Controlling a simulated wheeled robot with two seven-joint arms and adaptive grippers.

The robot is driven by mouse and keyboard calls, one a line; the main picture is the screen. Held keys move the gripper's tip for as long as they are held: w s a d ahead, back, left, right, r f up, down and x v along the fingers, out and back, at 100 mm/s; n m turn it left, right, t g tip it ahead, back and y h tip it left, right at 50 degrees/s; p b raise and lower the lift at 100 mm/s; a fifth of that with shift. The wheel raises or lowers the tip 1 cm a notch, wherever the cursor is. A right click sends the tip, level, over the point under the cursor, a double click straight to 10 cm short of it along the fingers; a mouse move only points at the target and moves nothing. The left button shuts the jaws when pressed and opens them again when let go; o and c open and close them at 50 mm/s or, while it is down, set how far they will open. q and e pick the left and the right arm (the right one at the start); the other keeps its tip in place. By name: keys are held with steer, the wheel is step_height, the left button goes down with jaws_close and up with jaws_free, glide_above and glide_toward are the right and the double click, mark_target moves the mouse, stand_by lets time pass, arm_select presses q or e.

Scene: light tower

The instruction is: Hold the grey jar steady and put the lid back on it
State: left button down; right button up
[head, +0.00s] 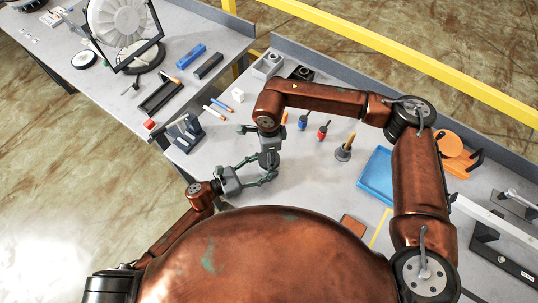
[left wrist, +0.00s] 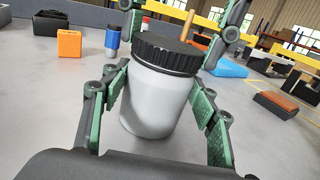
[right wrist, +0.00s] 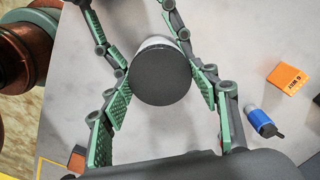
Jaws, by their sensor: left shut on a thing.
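The pale grey jar (left wrist: 155,100) stands upright on the table between the green-padded fingers of my left gripper (left wrist: 160,108), which is shut on its sides. From above, in the right wrist view, the lid (right wrist: 161,76) is a dark disc between the fingertips of my right gripper (right wrist: 162,85). Those fingertips are close beside its rim; whether they press on it is unclear. In the head view my left gripper (head: 258,178) and right gripper (head: 268,152) meet and mostly hide the jar.
Bare table (head: 215,155) lies left of the grippers.

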steer(key=c, duration=0.8)
steer(key=o, duration=1.4)
step_height(320, 180, up, 12)
arm_select(q)
steer(key=c, duration=0.7)
jaws_free()
steer(key=shift+a, duration=0.1)
